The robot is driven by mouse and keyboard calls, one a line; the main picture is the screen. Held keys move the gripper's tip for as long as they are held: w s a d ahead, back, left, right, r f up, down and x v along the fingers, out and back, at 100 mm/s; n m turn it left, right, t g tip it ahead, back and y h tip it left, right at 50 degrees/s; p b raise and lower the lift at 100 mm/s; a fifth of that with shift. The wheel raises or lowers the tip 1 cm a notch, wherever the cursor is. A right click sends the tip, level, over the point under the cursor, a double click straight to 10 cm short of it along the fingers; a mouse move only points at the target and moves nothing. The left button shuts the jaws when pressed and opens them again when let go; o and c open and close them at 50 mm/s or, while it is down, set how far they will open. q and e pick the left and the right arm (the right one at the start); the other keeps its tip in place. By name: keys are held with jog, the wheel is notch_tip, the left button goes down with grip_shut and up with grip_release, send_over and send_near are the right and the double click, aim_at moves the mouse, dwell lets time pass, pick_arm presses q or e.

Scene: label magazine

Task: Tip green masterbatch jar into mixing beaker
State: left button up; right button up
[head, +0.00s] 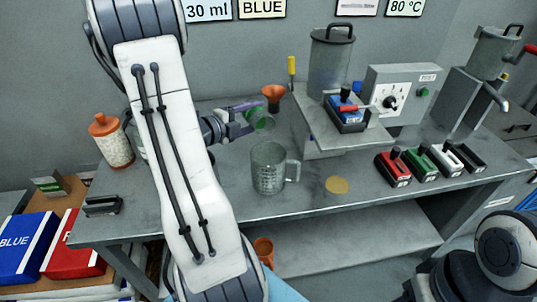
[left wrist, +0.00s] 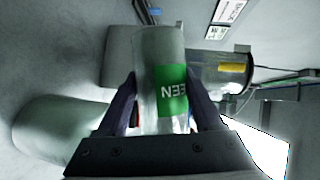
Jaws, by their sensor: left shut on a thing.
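My left gripper (head: 243,120) is shut on the green masterbatch jar (head: 262,121), a small clear jar with a green label. In the left wrist view, the jar (left wrist: 160,50) sits between the two fingers, and its label letters appear upside down. In the head view the jar is above the bench, up and slightly left of the mixing beaker, and apart from it. The mixing beaker (head: 268,170) is clear glass with a handle on its right and stands upright on the bench. My right gripper is not in view; only part of that arm shows at bottom right.
An orange funnel (head: 273,94) is behind the jar. An orange-capped bottle (head: 110,141) stands left. A raised metal stand (head: 318,132) and several coloured magazines, including a red one (head: 393,169), occupy the right.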

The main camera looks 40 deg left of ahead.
pick_arm(q)
jog(key=shift+s+d+r+m+t+y+b, duration=0.1)
jog(key=shift+d+r+m+t+y+b, duration=0.45)
jog(key=shift+b, duration=1.45)
jog(key=shift+s+a+r+m+t+h+b, duration=0.2)
jog(key=shift+r+m+b, duration=0.6)
jog(key=shift+b, duration=1.2)
jog(key=shift+w+d+f, duration=0.1)
dwell(0.9)
